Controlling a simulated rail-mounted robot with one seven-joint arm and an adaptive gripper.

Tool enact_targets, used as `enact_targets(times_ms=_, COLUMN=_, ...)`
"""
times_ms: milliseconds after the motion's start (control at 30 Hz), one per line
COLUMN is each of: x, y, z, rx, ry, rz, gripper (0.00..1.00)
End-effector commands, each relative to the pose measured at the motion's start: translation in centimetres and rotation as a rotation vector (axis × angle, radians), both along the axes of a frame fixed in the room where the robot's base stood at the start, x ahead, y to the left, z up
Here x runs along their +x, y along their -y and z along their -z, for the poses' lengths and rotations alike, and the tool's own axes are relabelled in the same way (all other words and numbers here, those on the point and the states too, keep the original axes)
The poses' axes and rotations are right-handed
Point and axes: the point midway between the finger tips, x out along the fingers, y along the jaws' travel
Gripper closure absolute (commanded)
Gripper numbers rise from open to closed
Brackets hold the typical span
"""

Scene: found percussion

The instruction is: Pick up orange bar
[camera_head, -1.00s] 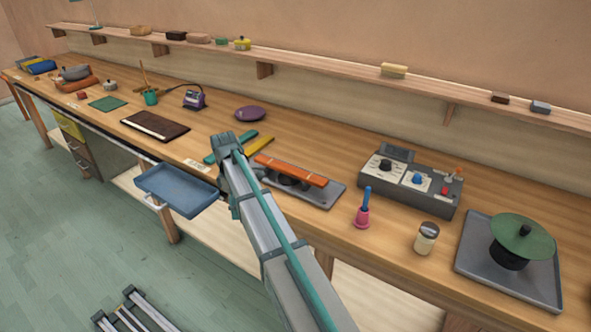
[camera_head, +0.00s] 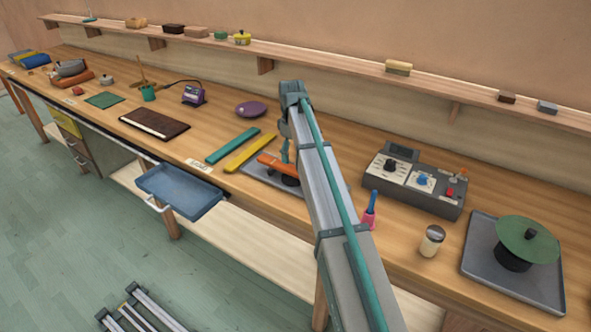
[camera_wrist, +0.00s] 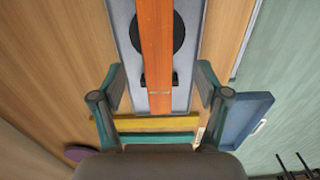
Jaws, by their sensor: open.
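The orange bar (camera_head: 272,165) lies across dark round supports on a grey tray (camera_head: 251,172) on the bench, partly hidden by my arm in the head view. In the wrist view the orange bar (camera_wrist: 156,50) runs lengthwise from the top edge to the middle, above the grey tray (camera_wrist: 122,55). My gripper (camera_wrist: 160,85) is open, one teal finger on each side of the bar's line, with nothing between the fingers held. In the head view my gripper (camera_head: 286,150) is over the tray, largely hidden by my arm; the height gap is hard to tell.
A yellow bar (camera_head: 250,152) and a teal bar (camera_head: 232,145) lie left of the tray. A grey control box (camera_head: 413,186), a pink-and-blue bell (camera_head: 370,210) and a shaker jar (camera_head: 432,241) stand to the right. A blue drawer tray (camera_head: 180,190) juts from the bench front.

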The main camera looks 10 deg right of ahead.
Motion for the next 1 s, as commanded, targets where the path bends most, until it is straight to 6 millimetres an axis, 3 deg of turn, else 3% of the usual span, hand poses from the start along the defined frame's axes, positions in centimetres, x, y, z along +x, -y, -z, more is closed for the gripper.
enact_targets(times_ms=367, x=0.1, y=0.2, z=2.5, rx=0.000, ry=-0.001, rz=0.000, gripper=0.25)
enact_targets(times_ms=633, x=0.2, y=0.3, z=5.8, rx=0.000, ry=-0.001, rz=0.000, gripper=0.25)
enact_targets(times_ms=933, x=0.2, y=0.3, z=6.4, rx=0.000, ry=0.000, rz=-0.001, gripper=0.25)
enact_targets(times_ms=1000, x=0.2, y=0.3, z=6.4, rx=0.000, ry=0.000, rz=-0.001, gripper=0.37)
